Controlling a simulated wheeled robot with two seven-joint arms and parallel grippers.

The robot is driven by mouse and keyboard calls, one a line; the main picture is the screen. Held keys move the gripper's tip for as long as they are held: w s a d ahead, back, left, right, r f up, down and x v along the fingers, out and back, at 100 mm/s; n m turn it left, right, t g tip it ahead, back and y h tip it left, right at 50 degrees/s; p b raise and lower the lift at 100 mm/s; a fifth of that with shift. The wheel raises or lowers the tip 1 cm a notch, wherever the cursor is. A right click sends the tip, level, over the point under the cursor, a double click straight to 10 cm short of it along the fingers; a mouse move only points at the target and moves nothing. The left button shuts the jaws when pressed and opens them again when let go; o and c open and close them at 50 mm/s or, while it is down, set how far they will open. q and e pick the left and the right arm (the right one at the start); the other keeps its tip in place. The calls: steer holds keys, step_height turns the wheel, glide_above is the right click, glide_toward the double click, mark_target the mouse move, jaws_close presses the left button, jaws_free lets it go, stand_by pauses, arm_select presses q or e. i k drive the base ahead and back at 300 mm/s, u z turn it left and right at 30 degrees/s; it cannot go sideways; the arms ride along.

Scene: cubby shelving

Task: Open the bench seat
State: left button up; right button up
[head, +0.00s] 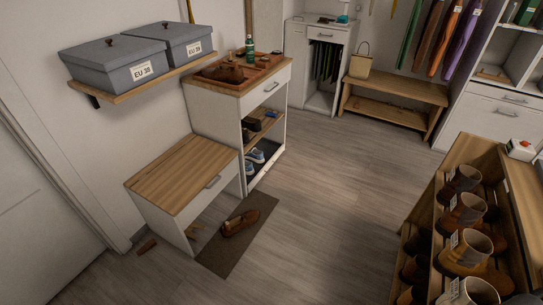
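A low white bench with a wooden seat (178,172) stands against the left wall. The seat lies flat and looks closed on the bench body. The bench front below the seat looks open, with something small and tan inside, mostly hidden. Neither of my grippers shows in the head view.
A brown shoe (238,223) lies on a dark mat (232,253) before the bench. A white cabinet (215,112) stands beyond it. A shelf (140,90) with grey boxes hangs above. A boot rack (455,150) stands at right. The middle floor is clear.

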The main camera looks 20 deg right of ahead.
mark_target(174, 184)
steer(key=z, duration=0.5)
steer(key=i, duration=1.05)
steer(key=z, duration=0.4)
